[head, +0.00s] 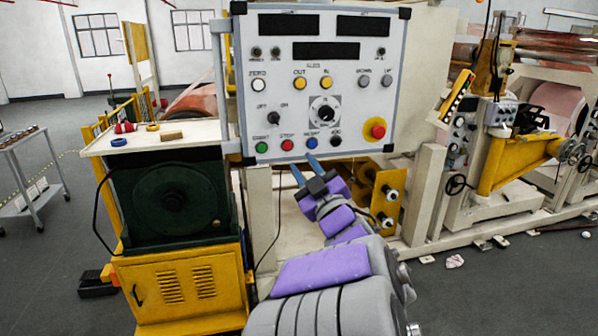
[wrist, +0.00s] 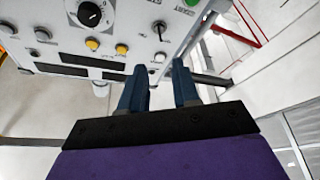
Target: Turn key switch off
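A small dark switch (head: 275,118) with OFF and ON lettering above it sits on the white control panel (head: 240,100), left of the round dial (head: 325,113). It looks like the key switch. It also shows in the wrist view (wrist: 159,27), where the panel appears upside down, above the fingertips. Its exact turn is too small to read. My gripper (head: 304,167) is at the panel's lower edge in the head view, below and right of the switch. Its two blue fingers are apart with nothing between them, as the wrist view (wrist: 161,76) shows.
Near the switch are a green button (head: 262,147), a red button (head: 287,145) and two yellow buttons (head: 299,83). A red emergency stop (head: 377,130) sits at the panel's lower right.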

